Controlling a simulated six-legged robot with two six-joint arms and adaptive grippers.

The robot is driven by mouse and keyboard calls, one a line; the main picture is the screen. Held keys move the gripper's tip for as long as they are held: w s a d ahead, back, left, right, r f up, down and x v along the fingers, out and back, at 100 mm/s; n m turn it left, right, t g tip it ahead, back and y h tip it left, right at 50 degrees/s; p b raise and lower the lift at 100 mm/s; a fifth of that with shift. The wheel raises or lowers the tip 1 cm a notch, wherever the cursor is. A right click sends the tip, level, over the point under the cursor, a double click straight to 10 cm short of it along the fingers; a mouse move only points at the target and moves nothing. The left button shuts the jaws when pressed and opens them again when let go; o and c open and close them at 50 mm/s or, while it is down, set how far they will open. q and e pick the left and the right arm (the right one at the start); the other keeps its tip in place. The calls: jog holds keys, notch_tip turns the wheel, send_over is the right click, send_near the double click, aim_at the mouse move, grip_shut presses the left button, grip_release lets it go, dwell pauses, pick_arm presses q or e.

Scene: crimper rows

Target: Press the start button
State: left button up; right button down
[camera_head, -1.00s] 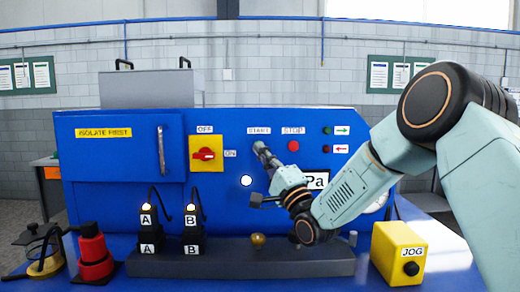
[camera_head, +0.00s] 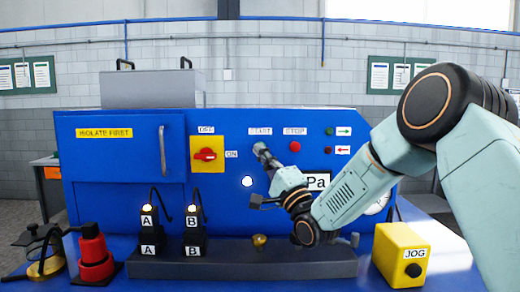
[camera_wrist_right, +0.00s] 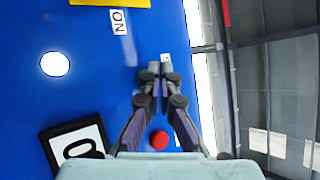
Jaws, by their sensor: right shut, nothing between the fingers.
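My right gripper (camera_head: 260,149) is shut and empty, with its fingertips at the blue panel just below the START label (camera_head: 260,131). In the right wrist view the shut fingers (camera_wrist_right: 153,70) point at the panel, and a small patch of green, seemingly the start button (camera_wrist_right: 146,75), shows at the fingertips. The rest of it is hidden behind them. I cannot tell whether the fingers touch or press it. The red stop button (camera_head: 295,147) is just right of the fingertips; it also shows in the right wrist view (camera_wrist_right: 159,140). My left gripper is not in view.
A yellow plate with a red rotary switch (camera_head: 207,154) is left of the gripper. A round white lamp (camera_head: 247,181) is below. A yellow JOG box (camera_head: 401,255) stands at the right, and a red-and-black tool (camera_head: 93,255) at the left.

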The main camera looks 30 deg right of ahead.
jog(key=shift+w+d+r, duration=0.1)
jog(key=shift+w+d, duration=0.05)
jog(key=shift+w, duration=0.15)
dwell(0.4)
jog(key=shift+s+r, duration=0.1)
jog(key=shift+s, duration=0.05)
